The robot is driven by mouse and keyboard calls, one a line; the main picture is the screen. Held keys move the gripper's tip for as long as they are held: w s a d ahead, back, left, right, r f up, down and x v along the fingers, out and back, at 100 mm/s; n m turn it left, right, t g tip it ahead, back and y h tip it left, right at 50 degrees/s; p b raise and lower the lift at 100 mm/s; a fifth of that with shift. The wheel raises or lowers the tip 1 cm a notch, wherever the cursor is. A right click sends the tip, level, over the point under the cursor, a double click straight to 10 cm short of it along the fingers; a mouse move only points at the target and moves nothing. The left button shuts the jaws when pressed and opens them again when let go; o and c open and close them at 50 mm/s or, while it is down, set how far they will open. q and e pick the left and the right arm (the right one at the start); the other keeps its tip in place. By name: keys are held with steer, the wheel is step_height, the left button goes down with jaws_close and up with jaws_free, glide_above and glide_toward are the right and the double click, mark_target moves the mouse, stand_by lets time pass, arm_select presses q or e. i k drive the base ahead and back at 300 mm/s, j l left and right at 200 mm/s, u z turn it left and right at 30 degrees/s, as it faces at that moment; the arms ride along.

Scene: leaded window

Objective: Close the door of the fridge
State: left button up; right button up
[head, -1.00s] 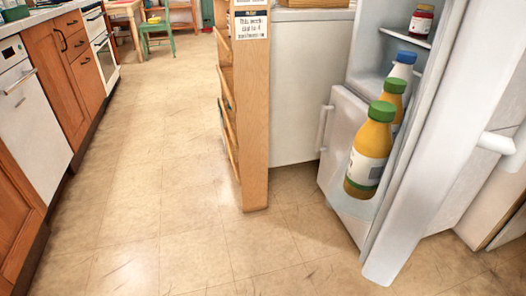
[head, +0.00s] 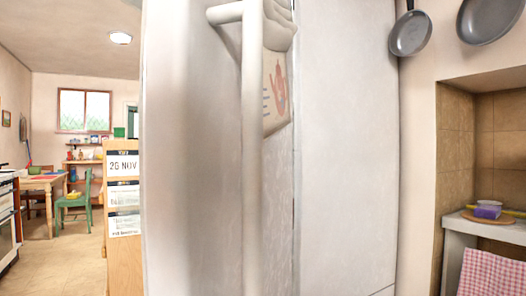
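The fridge (head: 345,150) stands close in front of me as tall pale panels. A pale vertical handle (head: 254,170) runs down the left-hand panel, with a bent mount at its top. A dark vertical seam runs just right of the handle. A sheet with a reddish drawing (head: 275,90) is partly hidden behind the handle. No shelves, bottles or other fridge contents show now. I cannot tell from this view how far the door stands open. Neither of my grippers is in view.
A wooden unit with a calendar (head: 123,164) stands left of the fridge. Farther left are a table (head: 40,188), a green chair (head: 76,200) and open floor. Pans (head: 410,33) hang at the upper right, above a tiled alcove with a counter (head: 480,224).

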mark_target(216, 198)
steer(key=l+u, duration=0.1)
steer(key=l, duration=0.3)
steer(key=k+l+u, duration=0.1)
steer(key=l, duration=0.25)
steer(key=k+l, duration=0.15)
steer(key=l, duration=0.25)
steer(key=k+l+u, duration=0.15)
steer(key=l, duration=0.2)
steer(key=l+u, duration=0.1)
steer(key=l, duration=0.3)
steer(key=k, duration=0.05)
